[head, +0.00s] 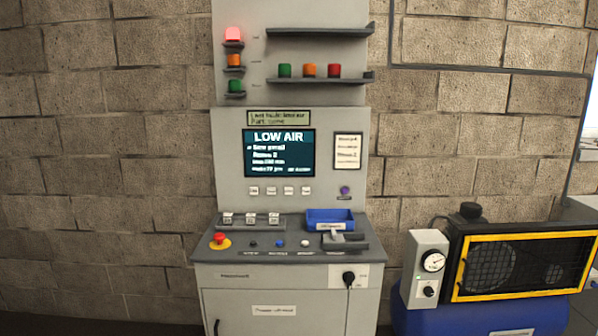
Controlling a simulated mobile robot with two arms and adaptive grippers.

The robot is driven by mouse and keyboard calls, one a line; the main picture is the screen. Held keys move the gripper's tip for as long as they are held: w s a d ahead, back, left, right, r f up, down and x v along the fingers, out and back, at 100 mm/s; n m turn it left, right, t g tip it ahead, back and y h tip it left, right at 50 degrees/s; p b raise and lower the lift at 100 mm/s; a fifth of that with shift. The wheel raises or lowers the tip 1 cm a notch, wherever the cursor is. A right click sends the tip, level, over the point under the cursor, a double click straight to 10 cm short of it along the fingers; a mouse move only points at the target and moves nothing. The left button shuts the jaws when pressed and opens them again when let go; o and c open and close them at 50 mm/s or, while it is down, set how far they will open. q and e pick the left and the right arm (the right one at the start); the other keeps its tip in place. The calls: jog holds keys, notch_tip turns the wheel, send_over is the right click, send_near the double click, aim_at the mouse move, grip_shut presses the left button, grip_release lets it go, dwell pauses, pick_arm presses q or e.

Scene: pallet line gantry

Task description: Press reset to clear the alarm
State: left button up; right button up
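A grey control cabinet (222,170) stands against the wall. Its screen (279,153) reads "LOW AIR". A red lamp (233,34) glows at the upper left, above an orange lamp (234,60) and a green lamp (236,86). The small labels are too blurred to tell which is reset. Neither gripper is in view.
A blue bin (330,218) and a dark bracket (343,241) sit on the desk's right. A shelf (320,81) holds green, orange and red caps. At right stands a compressor with a yellow-framed grille (527,265) and a grey gauge box (427,270).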

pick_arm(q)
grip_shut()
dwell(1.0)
